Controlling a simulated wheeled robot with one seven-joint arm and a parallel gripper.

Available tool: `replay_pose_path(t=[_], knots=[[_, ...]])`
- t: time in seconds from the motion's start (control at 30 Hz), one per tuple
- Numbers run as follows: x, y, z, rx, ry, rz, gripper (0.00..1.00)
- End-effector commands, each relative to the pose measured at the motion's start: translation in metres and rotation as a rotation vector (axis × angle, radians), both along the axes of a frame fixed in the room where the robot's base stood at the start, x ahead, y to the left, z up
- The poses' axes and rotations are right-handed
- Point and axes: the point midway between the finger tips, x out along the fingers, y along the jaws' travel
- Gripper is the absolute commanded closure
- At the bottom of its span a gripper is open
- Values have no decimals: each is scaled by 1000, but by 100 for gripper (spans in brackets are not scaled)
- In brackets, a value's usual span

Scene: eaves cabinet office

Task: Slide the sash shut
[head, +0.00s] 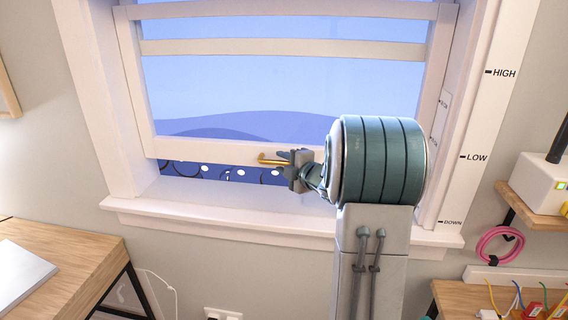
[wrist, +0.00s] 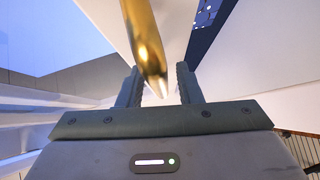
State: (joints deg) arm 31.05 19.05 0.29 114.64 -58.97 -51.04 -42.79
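The white window sash (head: 205,149) stands raised, with a gap under its bottom rail above the sill (head: 225,205). A brass handle (head: 270,159) sticks out from the bottom rail; it also shows in the wrist view (wrist: 146,40). My gripper (head: 285,162) is at the handle, partly hidden behind my arm in the head view. In the wrist view my gripper (wrist: 160,88) has its two fingers apart, one on each side of the handle's end. A gap shows beside the handle, so the fingers look open around it.
The right frame carries the marks HIGH (head: 503,73), LOW (head: 476,157) and DOWN (head: 452,222). A wooden desk (head: 85,255) stands at the lower left. A shelf (head: 530,212) with a white device and a pink cable coil (head: 500,246) is at the right.

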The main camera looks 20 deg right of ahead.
Motion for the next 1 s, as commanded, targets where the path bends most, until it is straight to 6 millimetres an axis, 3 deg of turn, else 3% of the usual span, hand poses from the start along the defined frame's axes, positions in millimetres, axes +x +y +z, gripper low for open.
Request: replay_pose_path(t=[0.03, 0.1, 0.43, 1.0], knots=[[0, 0, 0, 0, 0, 0, 83], [0, 0, 0, 0, 0, 0, 100], [0, 0, -9, 0, 1, 0, 100], [0, 0, -70, -1, 3, 0, 100]])
